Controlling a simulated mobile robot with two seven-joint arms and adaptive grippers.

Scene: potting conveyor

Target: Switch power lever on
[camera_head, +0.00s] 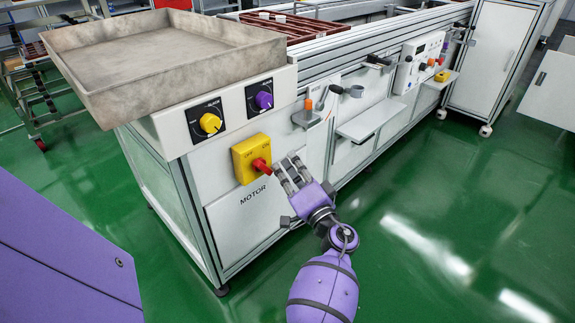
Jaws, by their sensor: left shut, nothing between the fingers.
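A red lever (261,165) sticks out from a yellow switch box (244,152) on the white front panel of the conveyor, above the printed word MOTOR. I cannot tell from this view whether the lever is on or off. My left gripper (286,170) is shut and empty, just to the right of the red lever. Its fingertips point up and to the left. They look close to the lever, but I cannot tell whether they touch it. My right gripper is not in view.
A yellow knob (210,123) and a purple knob (264,100) sit above the switch box, below a grey tray (160,55). A small shelf (370,120) and a control box (420,62) are further right along the conveyor. Green floor (430,200) is clear at the right.

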